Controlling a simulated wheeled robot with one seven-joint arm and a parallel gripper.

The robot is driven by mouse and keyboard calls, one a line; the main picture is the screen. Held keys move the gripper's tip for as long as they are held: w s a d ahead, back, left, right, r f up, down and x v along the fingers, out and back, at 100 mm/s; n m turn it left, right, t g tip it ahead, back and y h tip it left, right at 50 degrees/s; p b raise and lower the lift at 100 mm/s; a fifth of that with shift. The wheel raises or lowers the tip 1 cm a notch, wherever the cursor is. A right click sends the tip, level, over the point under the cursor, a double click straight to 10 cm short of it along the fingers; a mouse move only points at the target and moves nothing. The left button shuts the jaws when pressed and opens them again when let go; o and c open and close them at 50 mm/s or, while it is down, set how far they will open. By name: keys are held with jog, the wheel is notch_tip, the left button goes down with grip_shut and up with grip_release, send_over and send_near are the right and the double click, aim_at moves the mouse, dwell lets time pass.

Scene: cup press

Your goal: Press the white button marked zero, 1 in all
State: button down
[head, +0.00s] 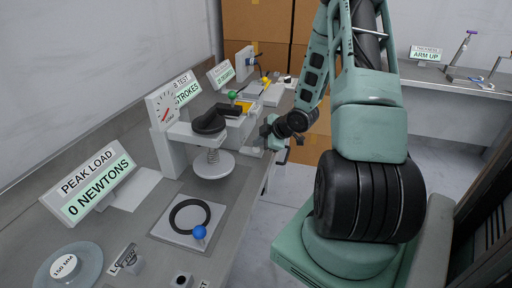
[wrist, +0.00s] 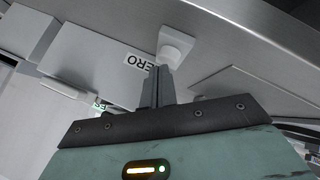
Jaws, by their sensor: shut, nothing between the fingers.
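The white button (wrist: 176,45) is a pale, short, rounded block in the wrist view, at the upper middle. A label reading ZERO (wrist: 138,62) lies just left of it, upside down in the picture. My gripper (wrist: 163,72) is shut and empty. Its fingertips overlap the button's lower edge in the wrist view; I cannot tell whether they touch it. In the head view my gripper (head: 271,131) is at the bench's right edge, beside the press. I cannot make out the button there.
The press with its black handle (head: 209,122) and spring stands left of my gripper. A display (head: 93,188) reads PEAK LOAD 0 NEWTONS. A blue-knobbed black ring (head: 190,216) lies on a plate nearer. Brown boxes (head: 260,35) stand behind. Open floor lies right of the bench.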

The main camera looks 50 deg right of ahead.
jog(key=shift+r+p, duration=0.3)
jog(key=shift+r, duration=0.25)
notch_tip(320, 180, up, 5)
jog(key=p, duration=0.4)
dwell(1.0)
